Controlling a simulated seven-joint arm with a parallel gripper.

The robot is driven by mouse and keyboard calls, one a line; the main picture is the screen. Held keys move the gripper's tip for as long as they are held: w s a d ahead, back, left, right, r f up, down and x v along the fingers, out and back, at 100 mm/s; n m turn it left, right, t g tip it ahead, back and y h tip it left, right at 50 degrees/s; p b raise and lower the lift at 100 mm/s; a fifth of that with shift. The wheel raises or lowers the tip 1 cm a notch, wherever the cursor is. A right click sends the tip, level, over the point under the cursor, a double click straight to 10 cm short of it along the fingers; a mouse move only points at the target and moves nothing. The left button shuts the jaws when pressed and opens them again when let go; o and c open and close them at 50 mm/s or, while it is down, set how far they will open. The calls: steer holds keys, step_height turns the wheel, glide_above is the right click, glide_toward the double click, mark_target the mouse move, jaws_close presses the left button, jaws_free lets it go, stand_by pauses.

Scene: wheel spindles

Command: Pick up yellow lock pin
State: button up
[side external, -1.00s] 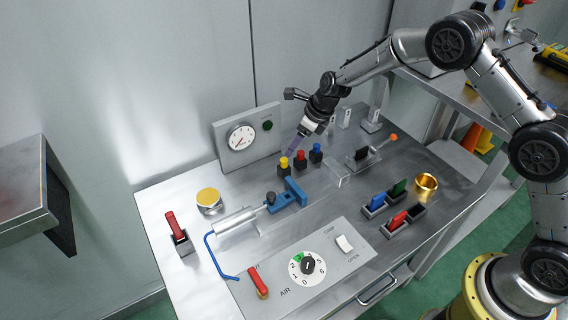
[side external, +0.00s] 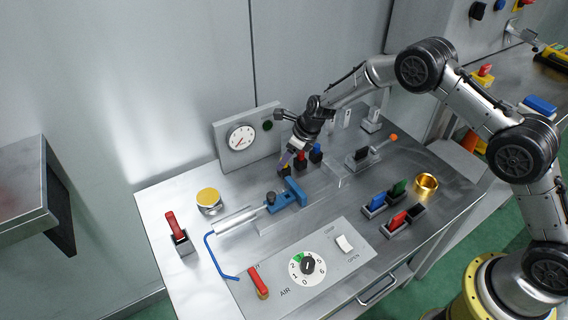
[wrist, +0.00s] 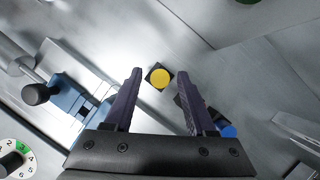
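The yellow lock pin shows in the wrist view as a round yellow cap (wrist: 161,78) on a square black base, seen from above. My gripper (wrist: 160,74) is open, with one dark finger on each side of the cap in that view. In the side view my gripper (side external: 289,158) is low over the pin's black base (side external: 284,170), and the yellow cap is mostly hidden by the fingers. Whether the fingertips are level with the cap or above it, I cannot tell.
A red pin (side external: 300,157) and a blue pin (side external: 316,150) stand close to the right. A blue clamp (side external: 292,195) with a cylinder lies just in front. The gauge panel (side external: 246,139) stands behind. A yellow-topped can (side external: 208,197) is left, with bare bench between.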

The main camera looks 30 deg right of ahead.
jaws_close()
